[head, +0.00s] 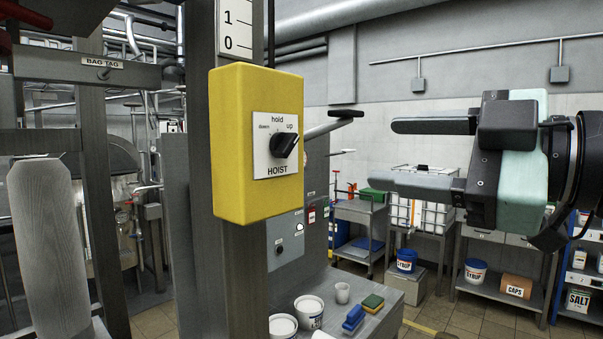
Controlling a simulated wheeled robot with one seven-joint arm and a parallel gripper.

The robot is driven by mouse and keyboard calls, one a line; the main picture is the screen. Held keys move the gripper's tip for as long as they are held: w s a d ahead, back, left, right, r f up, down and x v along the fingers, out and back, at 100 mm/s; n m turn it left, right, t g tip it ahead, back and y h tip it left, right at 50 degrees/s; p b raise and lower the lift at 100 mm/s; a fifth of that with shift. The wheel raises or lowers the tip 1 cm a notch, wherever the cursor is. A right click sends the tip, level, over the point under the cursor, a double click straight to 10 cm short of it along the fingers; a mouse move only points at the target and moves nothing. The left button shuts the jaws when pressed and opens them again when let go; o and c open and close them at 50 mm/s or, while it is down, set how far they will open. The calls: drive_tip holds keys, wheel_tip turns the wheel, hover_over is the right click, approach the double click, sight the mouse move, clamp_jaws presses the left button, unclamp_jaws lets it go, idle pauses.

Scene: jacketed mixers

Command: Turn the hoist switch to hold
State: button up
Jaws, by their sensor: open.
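The hoist switch is a black rotary knob (284,145) on a white plate marked "down", "hold", "up" and "HOIST". The plate sits on the front of a yellow box (230,150) fixed to a grey post. The knob's pointer is turned to the upper right, toward "up". My gripper (392,155) is at the right of the head view, level with the knob and apart from it. Its two fingers point left toward the box, spread open with nothing between them.
A bar with a dark end (335,124) sticks out behind the box, between it and my gripper. Below, a grey bench (385,312) carries white tubs, a cup and sponges. Shelves and a caged white tank (423,215) stand farther back. Space between knob and fingers looks mostly clear.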

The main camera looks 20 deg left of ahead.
sight(292, 146)
drive_tip(key=b+x, duration=0.4)
drive_tip(key=x, duration=0.9)
drive_tip(key=shift+w+a+r, duration=0.1)
drive_tip(key=shift+w+a, duration=0.05)
drive_tip(key=shift+a, duration=0.05)
drive_tip(key=c, duration=1)
